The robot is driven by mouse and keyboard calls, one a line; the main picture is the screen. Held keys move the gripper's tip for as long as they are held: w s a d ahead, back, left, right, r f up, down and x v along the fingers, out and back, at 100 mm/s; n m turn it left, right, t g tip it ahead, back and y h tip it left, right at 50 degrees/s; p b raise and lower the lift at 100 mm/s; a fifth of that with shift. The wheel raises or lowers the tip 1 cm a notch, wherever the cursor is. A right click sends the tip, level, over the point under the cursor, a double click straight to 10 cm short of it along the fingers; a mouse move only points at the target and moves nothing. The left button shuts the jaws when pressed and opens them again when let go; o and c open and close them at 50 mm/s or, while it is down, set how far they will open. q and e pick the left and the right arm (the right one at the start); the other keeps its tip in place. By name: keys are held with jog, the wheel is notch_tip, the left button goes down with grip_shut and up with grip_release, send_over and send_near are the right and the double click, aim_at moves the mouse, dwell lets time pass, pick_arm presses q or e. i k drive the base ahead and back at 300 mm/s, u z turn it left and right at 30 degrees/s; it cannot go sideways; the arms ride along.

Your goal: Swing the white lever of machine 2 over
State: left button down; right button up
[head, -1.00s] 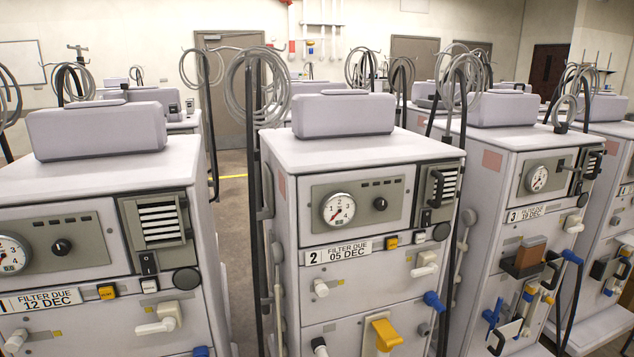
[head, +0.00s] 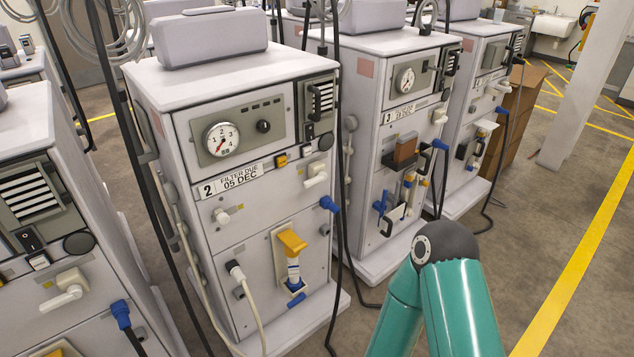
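Machine 2 (head: 235,185) stands left of centre in the head view, with a "2" label (head: 208,190) and a "FILTER DUE 05 DEC" plate (head: 241,178) on its front. Its white lever (head: 316,178) sits at the right side of the front panel, below a round dark knob. The lever's handle looks roughly level, pointing left. Nothing touches it. Neither of my grippers is in view. Only a green link of one of my arms shows at the bottom right, apart from the machine.
Below the lever are a blue connector (head: 328,204) with a black hose and a yellow-orange handle (head: 292,241). Machine 3 (head: 402,135) stands to the right, another machine (head: 50,230) to the left. Open floor (head: 520,225) with a yellow line (head: 590,240) lies at right.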

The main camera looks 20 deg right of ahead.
aim_at(321, 176)
jog(key=u, duration=0.05)
jog(key=k, duration=0.6)
jog(key=z, duration=0.5)
jog(key=i, duration=1.75)
jog(key=u, duration=0.4)
